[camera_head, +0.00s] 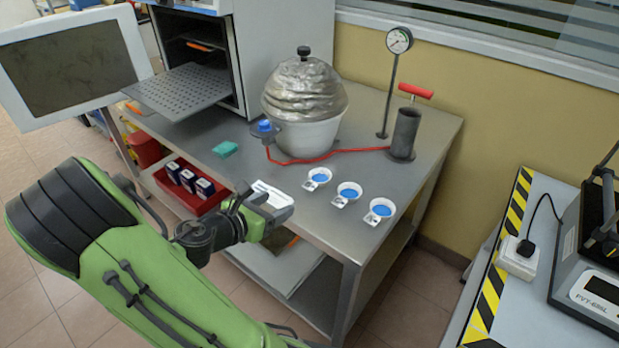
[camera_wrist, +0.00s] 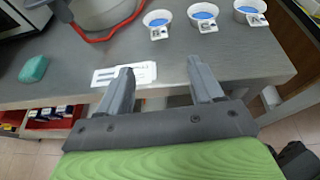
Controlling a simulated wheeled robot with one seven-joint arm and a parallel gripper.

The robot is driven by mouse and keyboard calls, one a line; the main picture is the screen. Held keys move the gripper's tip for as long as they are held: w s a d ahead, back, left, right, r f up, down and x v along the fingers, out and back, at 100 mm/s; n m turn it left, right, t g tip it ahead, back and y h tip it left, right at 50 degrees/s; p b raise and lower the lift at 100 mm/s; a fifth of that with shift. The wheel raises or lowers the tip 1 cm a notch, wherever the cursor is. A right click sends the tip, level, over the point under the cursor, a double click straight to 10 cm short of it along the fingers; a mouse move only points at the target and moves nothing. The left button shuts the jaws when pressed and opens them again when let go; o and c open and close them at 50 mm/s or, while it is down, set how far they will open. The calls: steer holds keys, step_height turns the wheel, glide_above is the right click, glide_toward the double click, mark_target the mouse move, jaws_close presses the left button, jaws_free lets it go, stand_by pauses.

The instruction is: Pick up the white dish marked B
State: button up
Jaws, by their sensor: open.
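Three small white dishes with blue inside stand in a row on the grey metal table: a left one (camera_head: 317,178), a middle one (camera_head: 348,192) and a right one (camera_head: 380,210). They also show at the top of the wrist view as left (camera_wrist: 157,23), middle (camera_wrist: 203,17) and right (camera_wrist: 250,12). Each has a small tag at its front, but the letters are too small to read, so I cannot tell which is B. My gripper (camera_wrist: 159,70) is open and empty near the table's front edge, apart from the dishes and on their near side.
A white card (camera_wrist: 126,74) lies on the table by my left finger. A foil-topped white pot (camera_head: 307,137) with a red hose, a hand pump (camera_head: 404,132) and a gauge (camera_head: 399,40) stand behind. A green block (camera_head: 225,149) lies left. Table around the dishes is clear.

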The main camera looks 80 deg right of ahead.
glide_toward(307, 188)
steer(key=x, duration=0.5)
steer(key=shift+s+a+f, duration=0.1)
steer(key=shift+a+f, duration=0.05)
steer(key=b+x, duration=0.1)
steer(key=x, duration=0.4)
steer(key=shift+d, duration=0.4)
steer(key=c, duration=1.2)
